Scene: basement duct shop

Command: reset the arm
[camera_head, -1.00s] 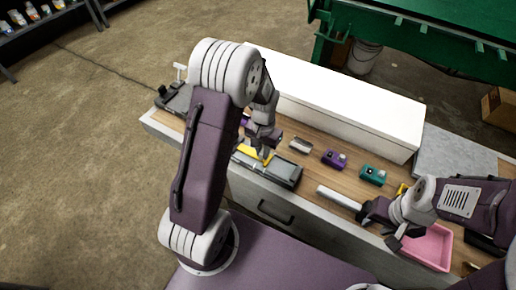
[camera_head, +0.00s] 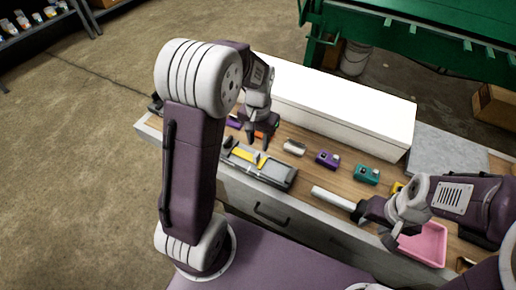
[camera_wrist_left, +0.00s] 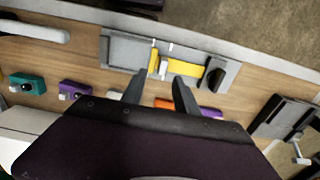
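My left gripper (camera_head: 258,143) hangs above the workbench, behind a grey tray-like fixture (camera_head: 279,175) with a yellow piece (camera_head: 246,158) at its left part. In the left wrist view its two fingers (camera_wrist_left: 159,90) stand apart with nothing gripped between them. The fixture (camera_wrist_left: 120,50) and yellow piece (camera_wrist_left: 188,78) lie beyond the fingertips there. My right gripper (camera_head: 373,228) is low at the right, its dark fingertips apart, near the end of a white bar (camera_head: 332,198) and a pink tray (camera_head: 428,245).
White (camera_head: 294,147), purple (camera_head: 327,159) and green (camera_head: 367,174) small devices stand in a row on the bench. An orange item (camera_wrist_left: 165,103) lies close to the left fingers in the wrist view. A long white box (camera_head: 340,108) runs along the back.

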